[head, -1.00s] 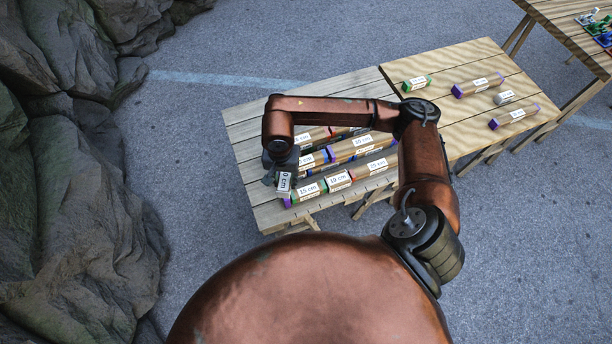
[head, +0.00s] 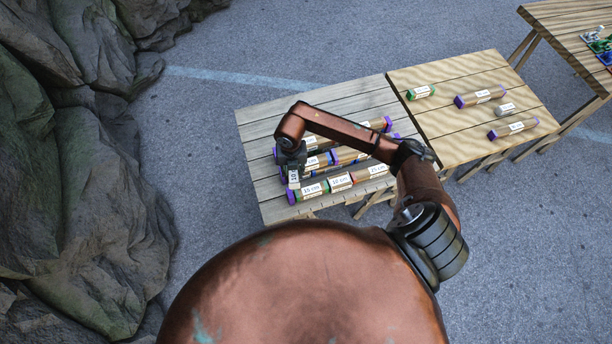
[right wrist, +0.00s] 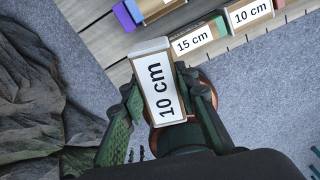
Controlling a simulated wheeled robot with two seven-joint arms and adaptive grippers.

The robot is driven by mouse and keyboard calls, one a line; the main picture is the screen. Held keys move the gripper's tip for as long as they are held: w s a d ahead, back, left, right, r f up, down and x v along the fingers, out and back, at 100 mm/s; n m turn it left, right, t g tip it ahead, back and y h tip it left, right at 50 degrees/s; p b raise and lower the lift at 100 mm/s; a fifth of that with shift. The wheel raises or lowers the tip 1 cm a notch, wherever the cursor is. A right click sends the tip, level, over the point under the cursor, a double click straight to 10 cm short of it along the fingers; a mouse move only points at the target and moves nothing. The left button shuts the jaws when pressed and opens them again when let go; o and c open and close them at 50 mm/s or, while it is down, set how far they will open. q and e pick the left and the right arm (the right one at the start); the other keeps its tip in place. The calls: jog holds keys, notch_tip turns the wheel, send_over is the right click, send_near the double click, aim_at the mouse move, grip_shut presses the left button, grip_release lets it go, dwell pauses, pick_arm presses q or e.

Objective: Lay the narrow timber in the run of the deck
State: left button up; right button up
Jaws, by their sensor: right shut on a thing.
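My right gripper (head: 292,163) is shut on a short timber (head: 293,179) with a white "10 cm" label and pale grey ends. In the right wrist view the gripper (right wrist: 160,92) has a finger on each side of this timber (right wrist: 151,63). The timber is held near the left end of the deck's front row, and I cannot tell whether it touches anything. That row has a 15 cm piece (head: 312,191), a 10 cm piece (head: 340,183) and a 25 cm piece (head: 377,171). My arm partly hides the rows behind. My left gripper is out of view.
The deck rows lie on a grey slatted table (head: 256,132). A lighter table (head: 450,135) adjoins it at right, holding a green-ended timber (head: 420,92), two purple-ended timbers (head: 479,96) (head: 513,129) and a small grey-ended one (head: 505,109). Rocks (head: 80,200) stand at left.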

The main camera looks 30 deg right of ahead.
notch_tip(320, 180, down, 2)
jog(key=s+d+m+p, duration=0.1)
jog(key=d+m+p, duration=0.15)
jog(key=m, duration=0.85)
jog(key=m+b, duration=0.4)
jog(key=m, duration=0.1)
send_over(305, 191)
notch_tip(305, 191, down, 7)
jog(key=shift+r, duration=0.1)
jog(key=shift+f+n+b, duration=0.3)
jog(key=shift+f+b, duration=0.25)
jog(key=shift+f, duration=1.1)
jog(key=shift+p, duration=0.3)
jog(key=shift+f, duration=0.3)
jog(key=o, duration=1.3)
